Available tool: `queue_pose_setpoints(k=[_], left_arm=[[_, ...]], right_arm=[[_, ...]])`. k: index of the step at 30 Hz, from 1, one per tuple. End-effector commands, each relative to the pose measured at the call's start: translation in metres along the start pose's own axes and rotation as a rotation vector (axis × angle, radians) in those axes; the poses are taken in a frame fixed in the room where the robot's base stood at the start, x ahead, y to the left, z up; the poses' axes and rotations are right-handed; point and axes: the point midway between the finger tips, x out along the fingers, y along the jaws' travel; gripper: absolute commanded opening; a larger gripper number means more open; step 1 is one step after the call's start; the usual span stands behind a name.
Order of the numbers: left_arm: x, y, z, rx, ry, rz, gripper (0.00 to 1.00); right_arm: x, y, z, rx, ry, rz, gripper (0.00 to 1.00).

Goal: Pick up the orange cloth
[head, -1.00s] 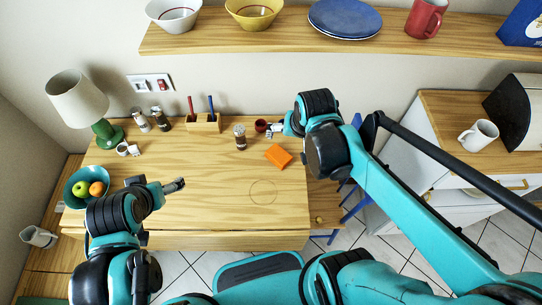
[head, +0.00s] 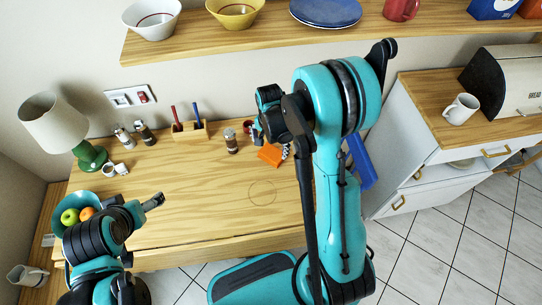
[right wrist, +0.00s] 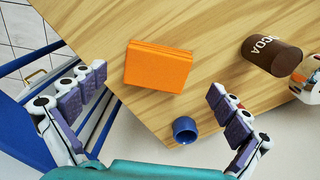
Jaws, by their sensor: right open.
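The orange cloth (head: 269,156) is a folded flat block on the wooden table, near its right end. In the right wrist view the cloth (right wrist: 158,67) lies ahead of the fingers, near the table edge. My right gripper (head: 285,152) is beside the cloth in the head view, partly hidden by my own arm. In the right wrist view my right gripper (right wrist: 157,81) is open, its fingers wide apart with nothing between them. My left gripper (head: 154,202) is above the left part of the table, far from the cloth; its jaw opening is unclear.
A brown cocoa tin (right wrist: 272,54) and a small blue round thing (right wrist: 185,129) are near the cloth. A blue stool (head: 360,161) is right of the table. The table's middle (head: 205,185) is clear.

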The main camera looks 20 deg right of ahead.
Motion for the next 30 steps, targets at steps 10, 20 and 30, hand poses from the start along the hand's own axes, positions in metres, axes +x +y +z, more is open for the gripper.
queue_pose_setpoints(k=[10,20,30], left_arm=[[0.019,0.0,0.014,0.0,0.0,0.0,0.86],[0.018,0.0,0.013,0.0,0.0,0.0,0.86],[0.018,0.0,0.013,0.0,0.0,0.0,0.86]], right_arm=[[0.047,0.001,-0.004,-0.001,0.0,-0.001,1.0],[0.046,0.002,-0.004,-0.001,0.0,-0.001,0.68],[0.046,0.001,-0.004,-0.002,0.0,-0.001,0.48]])
